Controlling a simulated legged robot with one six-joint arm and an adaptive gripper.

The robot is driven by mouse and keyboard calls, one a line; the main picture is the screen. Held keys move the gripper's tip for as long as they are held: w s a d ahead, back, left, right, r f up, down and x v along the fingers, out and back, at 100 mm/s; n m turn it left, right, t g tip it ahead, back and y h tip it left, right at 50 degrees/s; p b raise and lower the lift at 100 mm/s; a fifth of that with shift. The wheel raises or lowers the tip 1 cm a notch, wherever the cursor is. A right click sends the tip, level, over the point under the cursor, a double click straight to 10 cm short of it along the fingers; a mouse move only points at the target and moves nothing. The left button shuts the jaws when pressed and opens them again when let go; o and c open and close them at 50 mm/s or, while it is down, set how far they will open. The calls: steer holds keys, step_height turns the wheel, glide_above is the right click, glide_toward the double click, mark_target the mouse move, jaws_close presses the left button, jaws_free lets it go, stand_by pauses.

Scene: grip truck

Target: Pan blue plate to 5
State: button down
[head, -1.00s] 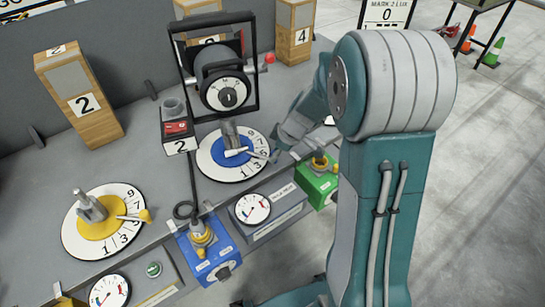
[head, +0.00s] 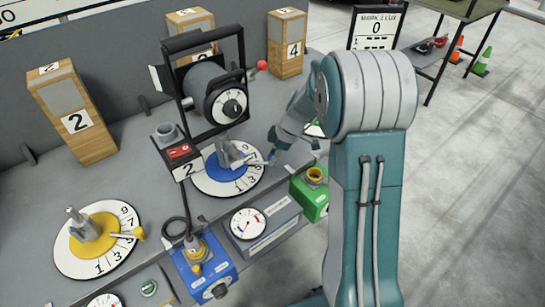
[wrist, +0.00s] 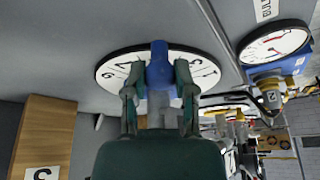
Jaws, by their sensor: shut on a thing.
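The blue plate (head: 224,178) is a blue disc with a white numbered ring, lying on the grey bench below the black-framed lamp. A grey clamp stands on it, and a pale rod runs out over the ring to the right. In the wrist view its white dial (wrist: 112,68) shows behind my fingers. My gripper (head: 272,148) is low over the right edge of the dial. In the wrist view my gripper (wrist: 158,92) is shut around a blue handle (wrist: 160,66), one finger on each side. The number that the rod points to, near the 5 and 7, is not clear.
The yellow plate (head: 82,232) is at left. A red-switched box (head: 180,152) stands beside the blue plate. A blue box (head: 208,270), a gauge (head: 248,223) and a green box (head: 310,197) line the front edge. Wooden blocks (head: 75,115) stand behind.

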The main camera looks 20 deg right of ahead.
stand_by(0.3)
steer(key=shift+c, duration=2.1)
jaws_free()
steer(key=v, duration=1.1)
steer(key=shift+d+r, duration=0.25)
steer(key=shift+r, duration=0.1)
